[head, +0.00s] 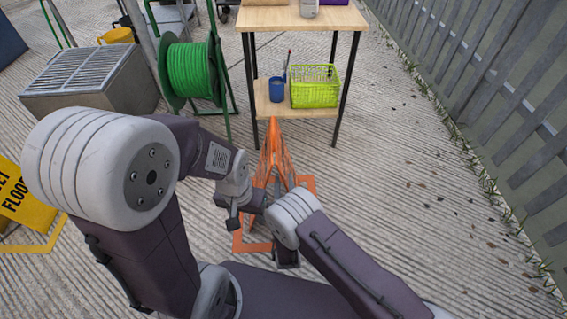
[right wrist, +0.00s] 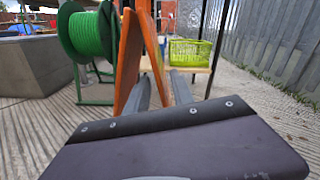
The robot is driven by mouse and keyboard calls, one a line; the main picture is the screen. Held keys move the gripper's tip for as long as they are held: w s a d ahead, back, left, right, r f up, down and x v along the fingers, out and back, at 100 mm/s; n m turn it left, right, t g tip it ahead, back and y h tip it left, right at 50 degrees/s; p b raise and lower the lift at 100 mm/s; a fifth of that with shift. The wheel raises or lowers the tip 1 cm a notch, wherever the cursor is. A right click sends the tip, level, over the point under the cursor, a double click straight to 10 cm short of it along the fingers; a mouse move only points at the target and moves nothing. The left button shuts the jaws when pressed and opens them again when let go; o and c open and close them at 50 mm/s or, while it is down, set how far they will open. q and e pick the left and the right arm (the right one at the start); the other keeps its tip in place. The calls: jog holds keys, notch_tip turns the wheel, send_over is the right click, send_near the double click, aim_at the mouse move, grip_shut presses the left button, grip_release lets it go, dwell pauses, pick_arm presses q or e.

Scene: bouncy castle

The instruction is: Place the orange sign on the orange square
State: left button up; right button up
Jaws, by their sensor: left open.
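The orange sign (head: 277,150) is a folding A-frame, partly covered by my arms in the head view. It stands upright over the orange square (head: 309,184), a flat outline on the ground; I cannot tell whether its feet touch the ground. In the right wrist view the sign (right wrist: 129,60) shows edge-on, its two panels spread. My right gripper (right wrist: 162,85) has a finger on each side of the nearer panel and looks shut on it. My left gripper (head: 234,220) is open and empty, pointing down at the left side of the square.
A wooden table (head: 300,18) with a green basket (head: 315,86) and a blue cup (head: 277,88) on its shelf stands just behind. A green hose reel (head: 190,70) and a grated block (head: 90,78) are at left. A yellow sign (head: 22,200) is far left. Ground at right is clear.

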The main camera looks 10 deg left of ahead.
jog(key=p+v, duration=0.1)
jog(key=v, duration=0.3)
jog(key=shift+s, duration=0.1)
pick_arm(q)
jog(key=shift+r, duration=0.85)
